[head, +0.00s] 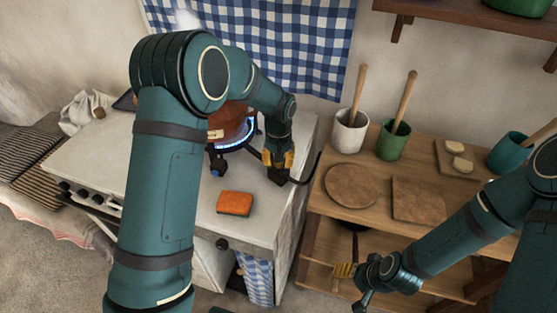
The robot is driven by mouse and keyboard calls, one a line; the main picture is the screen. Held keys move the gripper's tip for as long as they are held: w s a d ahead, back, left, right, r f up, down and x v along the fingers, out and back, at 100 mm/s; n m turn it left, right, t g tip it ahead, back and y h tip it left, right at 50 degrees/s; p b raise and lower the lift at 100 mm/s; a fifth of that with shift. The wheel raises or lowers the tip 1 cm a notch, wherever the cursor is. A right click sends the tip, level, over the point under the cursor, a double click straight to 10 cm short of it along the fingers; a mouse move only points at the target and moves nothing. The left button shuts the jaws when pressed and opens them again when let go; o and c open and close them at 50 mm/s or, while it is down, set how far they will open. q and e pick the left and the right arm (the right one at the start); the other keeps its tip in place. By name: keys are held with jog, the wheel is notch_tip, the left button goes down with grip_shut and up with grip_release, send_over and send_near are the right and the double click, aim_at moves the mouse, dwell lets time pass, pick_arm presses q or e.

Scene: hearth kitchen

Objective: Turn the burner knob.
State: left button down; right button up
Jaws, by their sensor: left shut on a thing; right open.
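A dark ring burner (253,143) with a lit blue flame stands on the white counter, partly behind my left arm. A reddish-brown pan (232,122) sits over the flame. A thin dark pipe or hose (305,178) runs from near my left gripper toward the counter's right edge. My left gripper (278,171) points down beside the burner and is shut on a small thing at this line. It looks like the burner knob, but the fingers hide it. My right gripper (354,283) is open and empty, low in front of the wooden shelf, far from the burner.
An orange sponge (235,203) lies on the counter. Black knobs (82,194) line the stove front at left. The wooden shelf (323,205) at right bears a white crock (350,137), a green crock (393,146) and boards (419,200). The counter around the sponge is clear.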

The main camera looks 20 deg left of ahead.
pick_arm(q)
jog(key=c, duration=0.6)
grip_release()
notch_tip(320, 180, up, 12)
dwell(0.6)
